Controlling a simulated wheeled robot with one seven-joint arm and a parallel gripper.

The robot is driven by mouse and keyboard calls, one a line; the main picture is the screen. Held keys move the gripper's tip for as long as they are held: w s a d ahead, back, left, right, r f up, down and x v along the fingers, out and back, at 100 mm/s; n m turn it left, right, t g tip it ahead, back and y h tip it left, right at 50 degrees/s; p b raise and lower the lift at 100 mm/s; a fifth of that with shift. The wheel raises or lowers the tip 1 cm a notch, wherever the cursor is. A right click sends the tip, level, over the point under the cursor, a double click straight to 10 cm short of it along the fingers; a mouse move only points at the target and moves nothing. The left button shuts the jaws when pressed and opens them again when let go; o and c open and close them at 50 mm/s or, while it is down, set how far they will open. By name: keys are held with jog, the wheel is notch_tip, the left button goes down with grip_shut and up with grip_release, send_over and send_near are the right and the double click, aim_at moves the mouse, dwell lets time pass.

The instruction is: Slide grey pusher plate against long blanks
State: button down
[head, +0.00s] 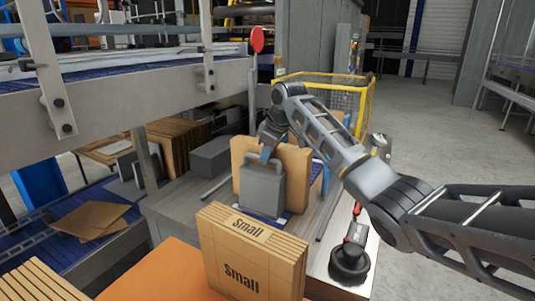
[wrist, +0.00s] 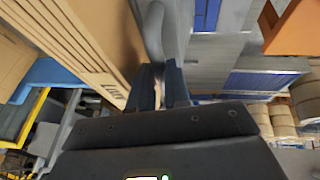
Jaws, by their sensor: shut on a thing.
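The grey pusher plate (head: 262,187) stands upright on the grey table, with a loop handle on its top. My gripper (head: 268,150) is at that handle and shut on it. In the wrist view my gripper's fingers (wrist: 160,88) close around the grey handle (wrist: 154,30). The long blanks (head: 296,170) are a tan upright stack directly behind the plate; they also show in the wrist view (wrist: 75,40), left of the fingers. I cannot tell whether plate and blanks touch, because the plate and my gripper hide part of the stack.
A bundle of blanks marked "Small" (head: 250,255) stands in front of the plate, near an orange surface (head: 165,275). A dark grey block (head: 211,156) lies left of the plate. A yellow-framed mesh guard (head: 345,92) stands behind. A blue roller conveyor (head: 45,235) runs at left.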

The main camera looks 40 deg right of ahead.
dwell(0.5)
jog(key=shift+a+r+p, duration=0.15)
jog(key=shift+p, duration=0.3)
jog(key=shift+s+a+p, duration=0.15)
jog(key=shift+a+p, duration=0.05)
jog(key=shift+p, duration=0.3)
jog(key=c, duration=1.4)
grip_release()
